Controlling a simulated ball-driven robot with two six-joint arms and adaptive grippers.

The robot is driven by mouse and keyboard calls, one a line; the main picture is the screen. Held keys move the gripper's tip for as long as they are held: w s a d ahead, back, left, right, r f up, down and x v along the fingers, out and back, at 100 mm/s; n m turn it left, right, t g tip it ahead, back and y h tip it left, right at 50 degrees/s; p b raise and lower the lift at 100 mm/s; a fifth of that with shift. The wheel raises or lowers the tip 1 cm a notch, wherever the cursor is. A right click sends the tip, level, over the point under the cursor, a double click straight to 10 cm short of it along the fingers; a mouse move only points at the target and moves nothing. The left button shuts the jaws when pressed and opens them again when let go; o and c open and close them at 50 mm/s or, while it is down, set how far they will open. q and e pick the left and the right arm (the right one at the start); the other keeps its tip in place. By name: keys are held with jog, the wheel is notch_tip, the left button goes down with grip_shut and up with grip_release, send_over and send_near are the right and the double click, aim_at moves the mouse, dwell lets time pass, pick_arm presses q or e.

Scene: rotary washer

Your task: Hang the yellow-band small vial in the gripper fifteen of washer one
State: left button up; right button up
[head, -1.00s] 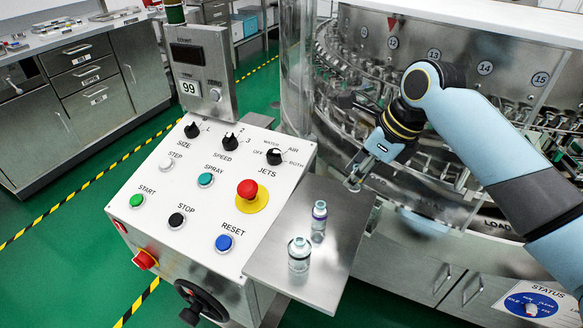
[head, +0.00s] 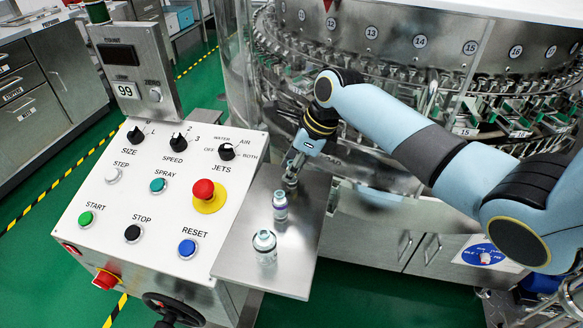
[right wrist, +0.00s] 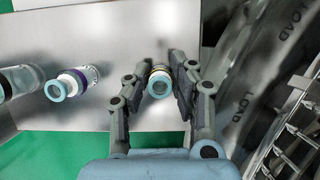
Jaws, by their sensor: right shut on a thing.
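My right gripper (head: 290,182) is over the back part of the steel shelf. In the right wrist view, its fingers (right wrist: 160,82) are shut on a small vial (right wrist: 159,84) with a teal rim, seen nearly end-on. The washer (head: 400,40) stands behind, with a ring of small metal grippers and number plates; plate 15 (head: 470,47) is right of centre. My left gripper is not in view.
A purple-band vial (head: 280,207) and a larger clear vial (head: 265,247) stand on the steel shelf (head: 293,275), close to my right gripper. The control panel (head: 130,205) is at the left. The washer's clear guard (head: 240,80) rises behind the shelf.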

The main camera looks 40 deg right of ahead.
jog(key=o, duration=0.8)
jog(key=shift+c, duration=0.2)
jog(key=p+v, duration=0.2)
jog(key=v, duration=1)
jog(key=shift+o, duration=0.4)
jog(key=shift+r, duration=0.1)
